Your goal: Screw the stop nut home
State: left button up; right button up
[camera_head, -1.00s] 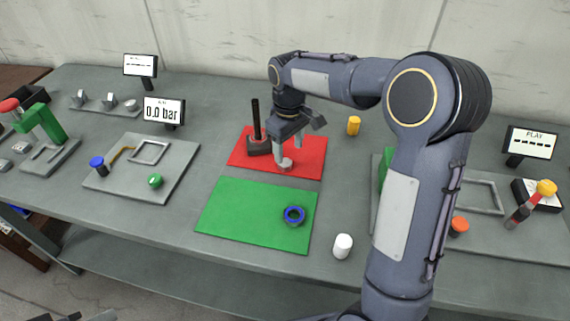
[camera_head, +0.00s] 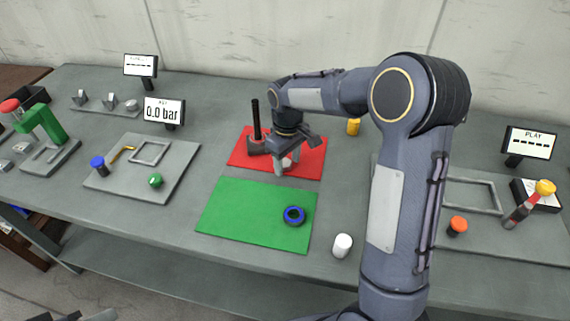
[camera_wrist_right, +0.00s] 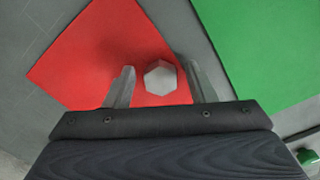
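A grey hexagonal nut (camera_wrist_right: 160,77) lies over the red mat (camera_wrist_right: 85,50) in the right wrist view. My right gripper (camera_wrist_right: 158,86) is open, with one finger on each side of the nut and a gap showing at both sides. In the head view my right gripper (camera_head: 287,161) points down low over the red mat (camera_head: 310,165), and its fingers largely hide the nut. A black upright rod (camera_head: 255,119) on a dark block stands left of the gripper. A blue ring (camera_head: 294,215) lies on the green mat (camera_head: 245,215). My left gripper is not in view.
A white cylinder (camera_head: 342,245) stands at the front and a yellow one (camera_head: 353,127) behind the gripper. A grey plate (camera_head: 140,185) with knobs is at left. Another grey panel with an orange knob (camera_head: 458,225) is at right, partly behind my right arm.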

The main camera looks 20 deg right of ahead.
jog(key=c, duration=0.9)
jog(key=shift+o, duration=0.2)
jog(key=shift+r, duration=0.1)
jog(key=shift+r, duration=0.6)
jog(key=s+a+r, duration=0.5)
jog(key=a+r, duration=0.6)
jog(key=a, duration=0.2)
jog(key=shift+r+b, duration=0.3)
jog(key=shift+b, duration=0.15)
